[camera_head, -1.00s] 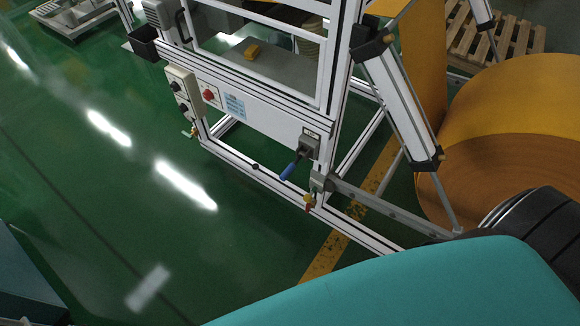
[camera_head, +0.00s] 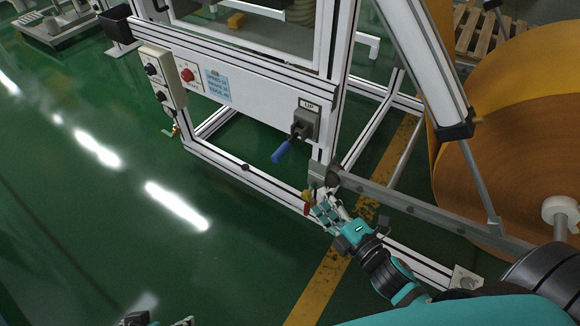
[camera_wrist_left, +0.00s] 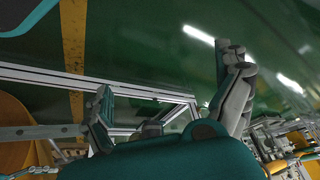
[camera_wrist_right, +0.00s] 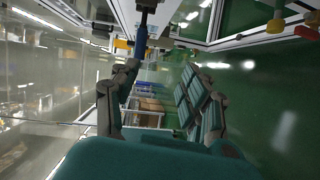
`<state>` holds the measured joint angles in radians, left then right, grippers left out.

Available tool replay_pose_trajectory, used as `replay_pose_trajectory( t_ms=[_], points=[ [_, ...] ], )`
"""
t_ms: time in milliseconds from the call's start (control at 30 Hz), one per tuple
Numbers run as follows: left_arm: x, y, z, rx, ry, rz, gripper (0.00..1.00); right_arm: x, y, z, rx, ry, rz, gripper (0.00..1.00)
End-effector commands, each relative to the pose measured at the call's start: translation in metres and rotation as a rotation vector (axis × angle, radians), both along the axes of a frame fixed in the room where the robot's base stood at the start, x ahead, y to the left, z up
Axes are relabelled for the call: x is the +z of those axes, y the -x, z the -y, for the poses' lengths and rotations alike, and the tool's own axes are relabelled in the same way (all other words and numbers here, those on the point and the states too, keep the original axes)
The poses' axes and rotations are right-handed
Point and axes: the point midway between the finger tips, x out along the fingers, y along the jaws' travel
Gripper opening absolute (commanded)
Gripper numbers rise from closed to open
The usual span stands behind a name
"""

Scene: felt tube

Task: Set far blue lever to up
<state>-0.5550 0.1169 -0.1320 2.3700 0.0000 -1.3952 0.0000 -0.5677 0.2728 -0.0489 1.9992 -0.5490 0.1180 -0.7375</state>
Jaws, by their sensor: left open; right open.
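A blue-handled lever (camera_head: 283,152) hangs from a grey box (camera_head: 308,120) labelled UP on the white machine frame. Its handle slants down and to the left. My right gripper (camera_head: 325,207) is below and right of the lever, apart from it, near the foot of the frame post. In the right wrist view the blue handle (camera_wrist_right: 140,42) shows beyond the open, empty fingers (camera_wrist_right: 157,88). My left gripper (camera_head: 157,321) is barely in view at the bottom edge of the head view. The left wrist view shows its fingers (camera_wrist_left: 168,100) spread and empty.
A small valve with red and yellow handles (camera_head: 306,202) sits beside my right gripper. A control box with knobs (camera_head: 162,82) and a red knob (camera_head: 187,75) are on the frame's left. A large orange roll (camera_head: 510,150) stands at right. Green floor (camera_head: 90,220) is clear at left.

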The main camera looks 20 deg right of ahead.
Motion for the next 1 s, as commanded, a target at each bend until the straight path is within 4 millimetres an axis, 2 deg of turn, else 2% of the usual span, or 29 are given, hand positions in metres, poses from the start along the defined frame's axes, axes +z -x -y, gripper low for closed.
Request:
replay_pose_trajectory(
  t_ms=[133,333,800,1000],
  points=[
    [0.015,0.006,-0.001,0.001,0.002,0.019,1.00,0.022,0.001,-0.007,0.033,0.063,0.088,0.46],
    [0.021,0.002,0.000,-0.001,0.007,0.043,1.00,0.029,-0.016,-0.013,0.038,0.070,0.103,0.46],
    [0.034,-0.038,0.013,-0.017,0.049,0.242,1.00,0.028,-0.113,-0.039,0.035,0.070,0.100,0.46],
    [0.045,-0.057,0.020,-0.025,0.073,0.351,1.00,0.027,-0.147,-0.048,0.035,0.068,0.098,0.46]
  ],
)
